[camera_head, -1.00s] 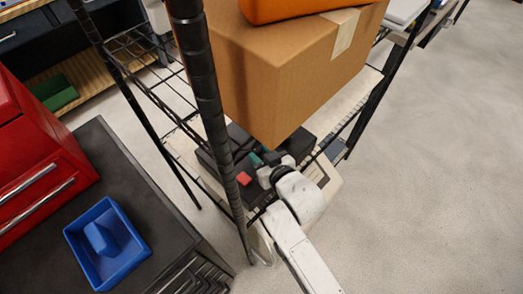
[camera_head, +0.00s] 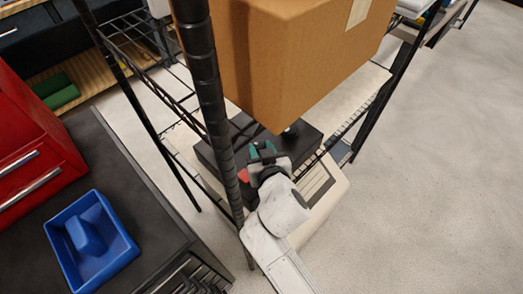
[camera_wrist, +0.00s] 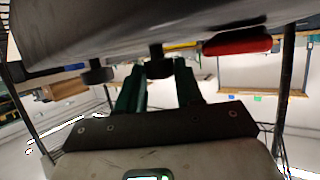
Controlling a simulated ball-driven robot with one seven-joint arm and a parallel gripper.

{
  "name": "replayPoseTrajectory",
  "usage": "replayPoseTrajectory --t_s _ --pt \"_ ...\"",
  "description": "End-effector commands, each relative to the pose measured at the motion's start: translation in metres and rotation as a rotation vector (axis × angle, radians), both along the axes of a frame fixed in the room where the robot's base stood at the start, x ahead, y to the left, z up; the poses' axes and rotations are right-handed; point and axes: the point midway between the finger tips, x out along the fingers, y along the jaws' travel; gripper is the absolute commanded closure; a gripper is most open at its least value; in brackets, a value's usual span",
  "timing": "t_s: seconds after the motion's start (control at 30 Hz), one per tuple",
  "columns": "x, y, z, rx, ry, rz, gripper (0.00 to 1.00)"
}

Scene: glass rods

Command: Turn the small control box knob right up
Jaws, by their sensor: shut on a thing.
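The control box is a black box (camera_head: 303,144) on a wire shelf under a cardboard carton. A red button (camera_head: 243,175) sits near its left end. In the wrist view the box's dark face (camera_wrist: 120,28) fills the top, with the red button (camera_wrist: 238,43) and two dark knobs. My gripper (camera_head: 262,150) reaches the box from the front. In the wrist view its green fingers (camera_wrist: 160,72) are closed around the middle knob (camera_wrist: 158,66). The other knob (camera_wrist: 97,72) is free, to the left. In the head view my gripper hides the held knob. I cannot tell the knob's angle.
The cardboard carton (camera_head: 290,60) hangs close above the box and limits room there. A black shelf post (camera_head: 205,85) stands left of my gripper. A blue bin (camera_head: 110,262) sits on a dark cabinet at left. Open floor (camera_head: 430,170) lies to the right.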

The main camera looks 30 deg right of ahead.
Motion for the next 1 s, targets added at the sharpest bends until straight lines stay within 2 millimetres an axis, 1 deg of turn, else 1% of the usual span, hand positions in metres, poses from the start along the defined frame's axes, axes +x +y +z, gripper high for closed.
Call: replayPoseTrajectory --t_s 0.27,0.3,0.53,0.83,0.93,1.0 --pt "-0.001 0.001 -0.002 0.002 0.005 0.002 0.95" --pt "-0.001 0.001 -0.002 0.002 0.005 0.002 0.6" --pt "0.0 0.001 -0.001 0.001 0.003 0.001 0.39" --pt "-0.003 0.001 0.0 0.002 0.002 0.001 0.39" --pt "-0.012 0.004 0.004 0.003 0.002 0.002 0.39" --pt "-0.022 0.006 0.008 0.003 0.003 0.001 0.39"
